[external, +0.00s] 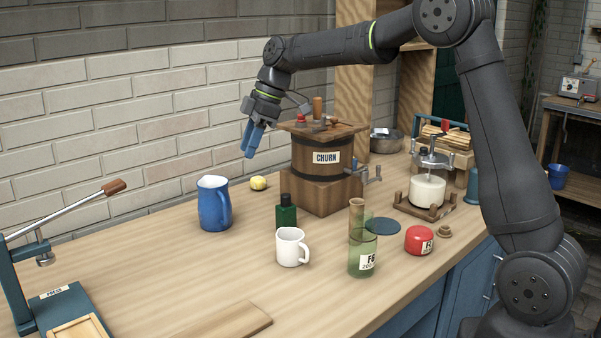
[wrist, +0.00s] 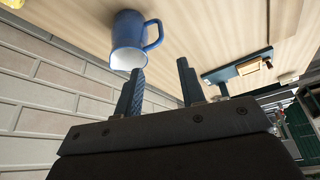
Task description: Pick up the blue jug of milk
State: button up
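The blue jug (external: 214,205) stands upright on the wooden bench, near the wall and left of the churn. Its rim and inside look white in the external view. In the wrist view the blue jug (wrist: 128,36) is at the top, with its handle on the right. My gripper (external: 249,143) is above the bench, up and to the right of the jug, apart from it. In the wrist view its two blue fingers (wrist: 159,80) are spread with nothing between them.
The wooden churn (external: 320,170) stands right of the jug. A yellow ball (external: 258,183), green bottle (external: 286,212), white mug (external: 291,247) and green glass (external: 362,252) stand nearby. A lever press (external: 62,305) is at the left. The bench left of the jug is clear.

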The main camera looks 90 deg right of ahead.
aim_at(217, 207)
jog(key=x, duration=1.6)
jog(key=shift+a+f, duration=0.15)
jog(key=shift+f, duration=0.1)
grip_shut()
jog(key=shift+r, duration=0.1)
